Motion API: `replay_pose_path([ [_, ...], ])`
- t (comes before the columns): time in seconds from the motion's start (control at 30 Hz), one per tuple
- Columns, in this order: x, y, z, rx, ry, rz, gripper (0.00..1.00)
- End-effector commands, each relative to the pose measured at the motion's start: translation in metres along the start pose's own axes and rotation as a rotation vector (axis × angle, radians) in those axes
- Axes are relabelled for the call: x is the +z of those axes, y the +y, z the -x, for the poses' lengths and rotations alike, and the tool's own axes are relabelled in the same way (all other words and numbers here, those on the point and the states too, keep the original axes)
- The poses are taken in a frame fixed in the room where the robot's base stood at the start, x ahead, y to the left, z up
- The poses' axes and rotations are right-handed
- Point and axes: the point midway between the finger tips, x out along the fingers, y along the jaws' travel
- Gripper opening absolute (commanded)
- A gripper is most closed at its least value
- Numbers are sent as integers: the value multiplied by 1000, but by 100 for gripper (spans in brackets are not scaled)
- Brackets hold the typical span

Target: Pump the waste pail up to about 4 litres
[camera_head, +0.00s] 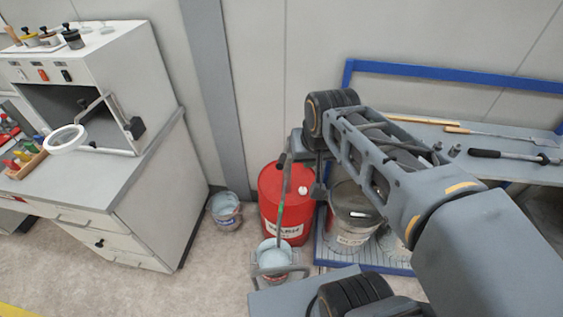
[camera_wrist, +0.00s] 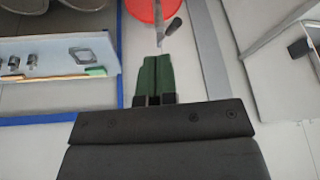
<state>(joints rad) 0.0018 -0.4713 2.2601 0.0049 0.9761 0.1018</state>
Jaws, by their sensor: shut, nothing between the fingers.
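A red drum (camera_head: 271,190) with a white label stands on the floor in the middle of the head view. Its red top also shows at the upper edge of the wrist view (camera_wrist: 144,8). A pail (camera_head: 274,258) with pale contents stands in front of the drum. A long thin grey-green bar (camera_head: 281,205) runs from above the drum down towards this pail. In the wrist view my gripper (camera_wrist: 157,60) has its green fingers shut and empty, pointing towards the drum. A dark-gripped handle (camera_wrist: 172,26) lies just beyond the fingertips; I cannot tell whether they touch. The pail's level is unreadable.
A second pail (camera_head: 224,211) stands by the white cabinet (camera_head: 150,200) on the left. A dark drum (camera_head: 350,206) stands right of the red one. A blue-framed bench (camera_head: 455,72) with tools is at the right. Bare floor (camera_head: 215,275) lies at the front left.

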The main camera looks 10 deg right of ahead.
Motion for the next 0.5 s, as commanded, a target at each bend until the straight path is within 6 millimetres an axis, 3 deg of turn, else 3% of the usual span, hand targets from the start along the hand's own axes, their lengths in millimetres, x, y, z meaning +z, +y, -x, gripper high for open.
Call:
replay_pose_path([
  [0.1,-44,-5,-26,6,-93,-80,0],
  [0.3,-110,-12,-83,31,-238,-219,0],
  [0.5,-148,-15,-150,62,-352,-330,0],
])
